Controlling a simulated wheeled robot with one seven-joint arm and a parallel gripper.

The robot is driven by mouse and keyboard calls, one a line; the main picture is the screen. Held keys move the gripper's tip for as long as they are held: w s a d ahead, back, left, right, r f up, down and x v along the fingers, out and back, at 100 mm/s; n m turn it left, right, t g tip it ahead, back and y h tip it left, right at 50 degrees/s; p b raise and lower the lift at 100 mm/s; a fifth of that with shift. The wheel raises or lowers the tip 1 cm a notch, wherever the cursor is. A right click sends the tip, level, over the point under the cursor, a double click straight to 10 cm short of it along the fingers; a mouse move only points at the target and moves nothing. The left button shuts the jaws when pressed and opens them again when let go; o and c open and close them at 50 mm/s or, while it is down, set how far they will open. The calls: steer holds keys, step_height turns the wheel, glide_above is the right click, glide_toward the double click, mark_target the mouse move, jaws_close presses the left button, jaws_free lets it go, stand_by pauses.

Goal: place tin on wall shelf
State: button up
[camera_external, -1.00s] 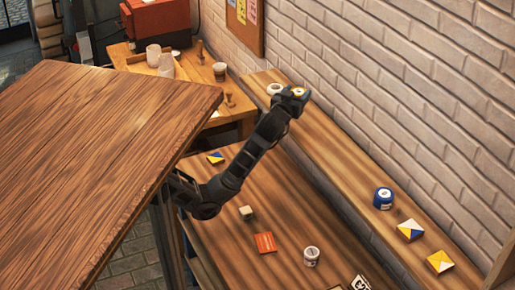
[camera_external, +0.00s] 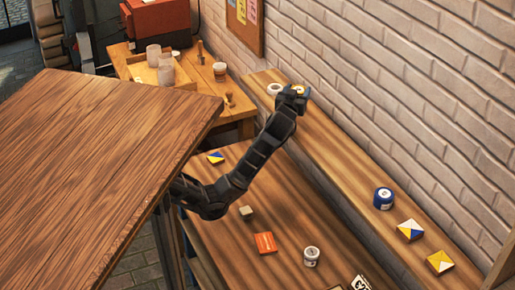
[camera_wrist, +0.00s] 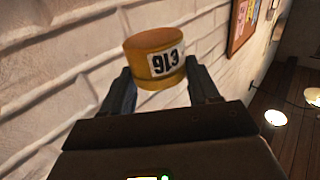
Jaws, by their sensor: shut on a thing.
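My gripper (camera_wrist: 158,88) is shut on a yellow-orange tin (camera_wrist: 150,56) with a white label reading like "913". In the wrist view the tin sits between the two fingers, slightly tilted, with the brick wall behind it. In the external view my gripper (camera_external: 295,94) is at the far end of the long wooden wall shelf (camera_external: 335,150), near the wall. Only a small bit of the tin shows there. Whether the tin touches the shelf cannot be told.
A white round tin (camera_external: 275,89) stands on the shelf just left of my gripper. The shelf's middle is clear. A large wooden top (camera_external: 110,160) fills the left.

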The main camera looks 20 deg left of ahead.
steer(key=w+a+f, duration=0.2)
steer(key=w, duration=0.1)
steer(key=shift+w+a+f, duration=0.1)
steer(key=shift+a+f, duration=0.1)
steer(key=shift+f, duration=0.05)
steer(key=shift+f+p, duration=0.45)
steer(key=shift+f, duration=1.5)
steer(key=shift+f, duration=0.1)
steer(key=o, duration=1.1)
steer(key=shift+o, duration=0.2)
steer(key=s+b, duration=0.1)
steer(key=s, duration=1.1)
steer(key=shift+b, duration=0.4)
